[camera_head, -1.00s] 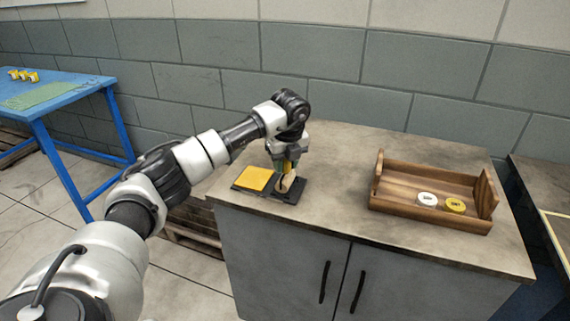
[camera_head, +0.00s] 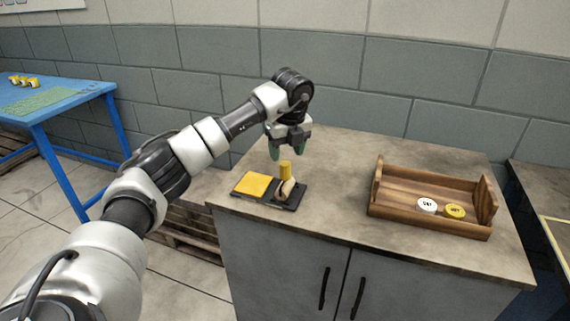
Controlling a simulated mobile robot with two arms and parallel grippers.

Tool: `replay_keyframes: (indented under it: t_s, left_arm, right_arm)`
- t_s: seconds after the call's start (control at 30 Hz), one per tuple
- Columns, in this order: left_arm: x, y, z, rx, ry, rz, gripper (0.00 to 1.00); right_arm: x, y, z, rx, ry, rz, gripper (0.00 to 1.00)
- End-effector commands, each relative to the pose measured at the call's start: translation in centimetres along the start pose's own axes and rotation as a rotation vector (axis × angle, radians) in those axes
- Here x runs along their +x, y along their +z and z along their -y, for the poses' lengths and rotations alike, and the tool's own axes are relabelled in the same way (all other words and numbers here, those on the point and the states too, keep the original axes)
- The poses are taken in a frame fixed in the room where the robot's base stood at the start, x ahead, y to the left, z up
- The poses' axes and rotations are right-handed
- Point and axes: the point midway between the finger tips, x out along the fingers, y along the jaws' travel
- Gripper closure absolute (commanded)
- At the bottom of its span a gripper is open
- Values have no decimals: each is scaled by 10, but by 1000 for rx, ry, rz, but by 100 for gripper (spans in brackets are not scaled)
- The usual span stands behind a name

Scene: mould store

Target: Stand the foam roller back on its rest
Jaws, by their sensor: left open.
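The foam roller stands on its dark rest (camera_head: 295,205) on the cabinet top, with its yellow handle (camera_head: 285,168) pointing up and its pale foam part (camera_head: 288,188) at the rest. My left gripper (camera_head: 288,153) is open and empty, just above and behind the handle, with a gap between its fingertips and the roller. My right gripper is not in view.
A yellow pad (camera_head: 255,184) lies on the dark base left of the roller. A wooden tray (camera_head: 410,213) on the right holds a white disc (camera_head: 427,205) and a yellow disc (camera_head: 455,211). The countertop (camera_head: 335,190) between is clear. A blue table (camera_head: 80,92) stands far left.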

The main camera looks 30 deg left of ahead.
Motion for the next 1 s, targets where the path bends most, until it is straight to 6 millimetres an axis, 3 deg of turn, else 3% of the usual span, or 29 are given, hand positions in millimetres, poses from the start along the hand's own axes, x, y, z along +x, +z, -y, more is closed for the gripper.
replay_keyframes:
  t_s: [0.1,0.33,1.0]
  left_arm:
    - [-26,0,1,1,-4,2,43]
    - [-53,0,0,1,-2,0,43]
    - [-52,-6,5,23,-18,-12,43]
  right_arm:
    - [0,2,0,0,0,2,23]
    - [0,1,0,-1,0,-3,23]
    - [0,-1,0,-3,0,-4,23]
